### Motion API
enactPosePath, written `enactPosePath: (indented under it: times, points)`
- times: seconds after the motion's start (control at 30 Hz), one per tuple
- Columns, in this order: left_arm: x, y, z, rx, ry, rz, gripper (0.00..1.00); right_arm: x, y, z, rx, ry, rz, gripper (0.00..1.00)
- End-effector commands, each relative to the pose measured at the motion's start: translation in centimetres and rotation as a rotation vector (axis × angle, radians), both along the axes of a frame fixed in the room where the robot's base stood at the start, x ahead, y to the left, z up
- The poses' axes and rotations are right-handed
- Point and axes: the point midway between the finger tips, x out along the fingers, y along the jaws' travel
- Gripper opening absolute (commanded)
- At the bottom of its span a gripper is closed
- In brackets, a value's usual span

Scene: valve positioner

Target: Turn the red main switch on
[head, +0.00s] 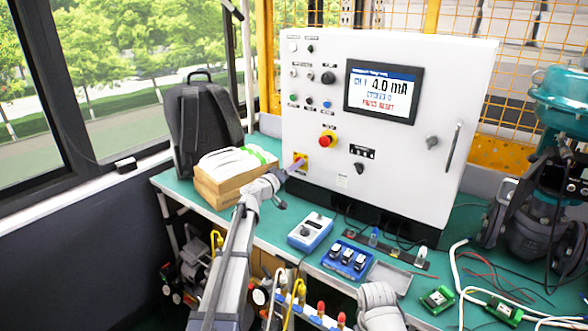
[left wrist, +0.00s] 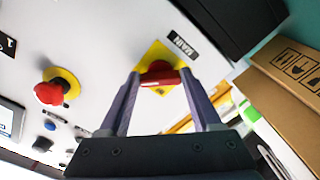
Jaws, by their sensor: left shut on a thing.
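The red main switch (left wrist: 160,79) sits on a yellow plate on the white cabinet front, next to a black MAIN label. In the head view its yellow plate (head: 301,158) shows at the cabinet's lower left, with the red handle mostly hidden by my gripper. My left gripper (head: 295,164) reaches it from the front left. In the left wrist view the two fingers of my left gripper (left wrist: 161,84) are at either end of the red handle, shut on it. The handle lies roughly crosswise between the fingertips. My right gripper is not in view.
A red mushroom button (head: 327,138) on a yellow ring sits just above right of the switch. A black knob (head: 359,168) is to the right. The cabinet screen (head: 383,90) is lit, showing 4.0 mA. A cardboard box (head: 231,180) stands close left of my gripper.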

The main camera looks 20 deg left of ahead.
Motion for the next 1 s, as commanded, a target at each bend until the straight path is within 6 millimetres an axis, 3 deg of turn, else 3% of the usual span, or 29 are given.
enactPosePath:
  times: [0.43, 0.47, 0.7, 1.0]
  points:
    - [-0.12, -0.08, -0.09, 0.012, -0.002, -0.002, 0.09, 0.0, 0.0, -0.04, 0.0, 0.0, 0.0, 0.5]
    - [-0.12, -0.07, -0.08, 0.011, -0.002, -0.002, 0.68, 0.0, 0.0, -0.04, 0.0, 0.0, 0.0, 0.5]
    - [-0.07, -0.04, -0.04, 0.009, -0.002, -0.001, 0.95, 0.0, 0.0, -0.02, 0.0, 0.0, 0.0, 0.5]
    - [-0.19, 0.05, -0.02, 0.008, -0.003, 0.0, 0.95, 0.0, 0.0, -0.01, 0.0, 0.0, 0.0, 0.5]
